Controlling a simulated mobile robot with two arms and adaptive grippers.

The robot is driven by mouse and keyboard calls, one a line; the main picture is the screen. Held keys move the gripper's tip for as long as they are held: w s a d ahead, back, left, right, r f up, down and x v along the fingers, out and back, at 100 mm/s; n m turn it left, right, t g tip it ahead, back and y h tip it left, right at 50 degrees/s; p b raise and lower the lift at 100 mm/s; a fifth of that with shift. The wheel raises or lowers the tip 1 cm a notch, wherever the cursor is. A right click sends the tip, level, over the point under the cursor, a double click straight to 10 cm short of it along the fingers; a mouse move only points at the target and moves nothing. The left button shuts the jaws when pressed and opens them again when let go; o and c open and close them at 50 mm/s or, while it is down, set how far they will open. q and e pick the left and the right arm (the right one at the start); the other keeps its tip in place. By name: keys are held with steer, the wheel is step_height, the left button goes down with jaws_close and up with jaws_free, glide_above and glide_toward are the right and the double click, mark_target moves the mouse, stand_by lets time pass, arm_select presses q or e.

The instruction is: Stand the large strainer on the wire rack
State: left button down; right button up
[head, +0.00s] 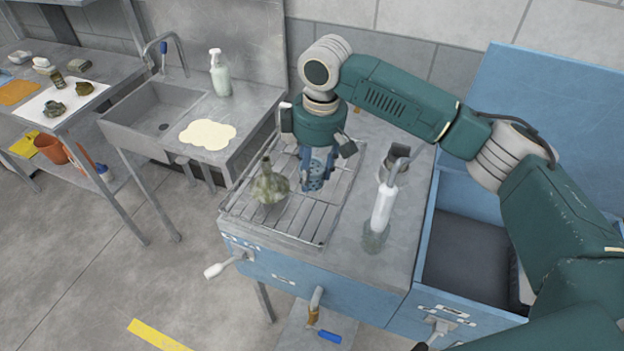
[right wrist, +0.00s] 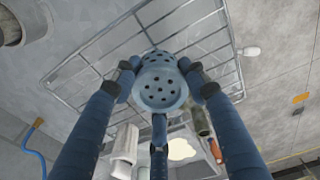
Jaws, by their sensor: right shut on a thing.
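The blue-grey strainer (head: 316,172), with round holes, is between the fingers of my right gripper (head: 317,168), over the right back part of the wire rack. The right wrist view shows the strainer (right wrist: 160,88) with its perforated face toward the camera and the fingers shut around it. I cannot tell whether its lower end touches the rack. The wire rack (head: 303,222) lies flat on the grey bench top. It also shows in the right wrist view (right wrist: 90,72), behind the strainer. My left gripper is not in view.
A mottled green flask (head: 268,187) stands on the rack's left part, close to my gripper. A clear bottle with a white upper part (head: 382,212) stands right of the rack. A sink (head: 150,115), a pump bottle (head: 220,75) and a cream cloth (head: 208,134) are left. The rack's front is clear.

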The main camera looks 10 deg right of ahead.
mark_target(312, 183)
step_height(312, 183, down, 3)
steer(key=shift+f+p, duration=0.2)
steer(key=shift+p, duration=0.2)
steer(key=shift+f, duration=0.35)
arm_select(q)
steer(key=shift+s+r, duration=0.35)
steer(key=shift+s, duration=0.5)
arm_select(e)
steer(key=shift+f, duration=0.1)
steer(key=o, duration=1.3)
steer(key=shift+f, duration=0.1)
steer(key=shift+o, duration=0.2)
arm_select(q)
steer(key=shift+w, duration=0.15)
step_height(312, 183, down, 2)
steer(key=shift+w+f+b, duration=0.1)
steer(key=shift+b, duration=1)
arm_select(e)
steer(key=r, duration=1.2)
steer(key=shift+s+d+r, duration=0.15)
steer(key=shift+s+d, duration=0.25)
